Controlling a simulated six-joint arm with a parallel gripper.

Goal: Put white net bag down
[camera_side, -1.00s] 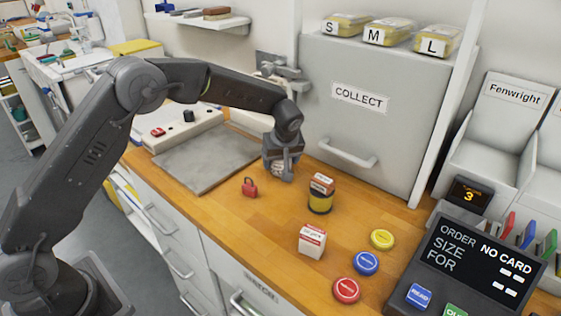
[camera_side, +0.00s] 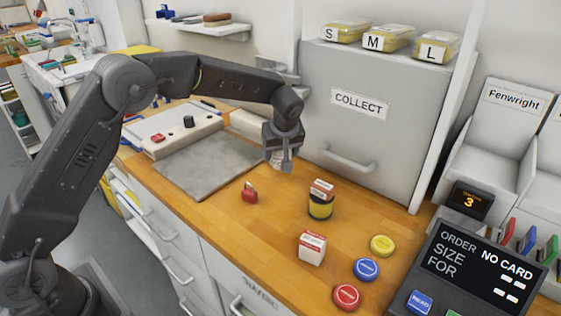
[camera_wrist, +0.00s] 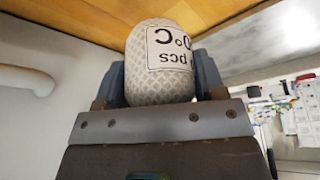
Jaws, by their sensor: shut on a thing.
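The white net bag (camera_wrist: 160,85) is between my gripper's two grey fingers in the wrist view. It has a fine mesh and a white label with dark print that reads upside down. My gripper (camera_wrist: 160,84) is shut on it. In the side view my gripper (camera_side: 282,160) points down at the back of the wooden bench, near the right corner of the grey mat. Only a small pale part of the bag shows there, mostly hidden by the fingers. I cannot tell whether the bag touches the bench.
The grey mat (camera_side: 205,164) lies left of my gripper. The COLLECT cabinet (camera_side: 393,135) stands close behind.

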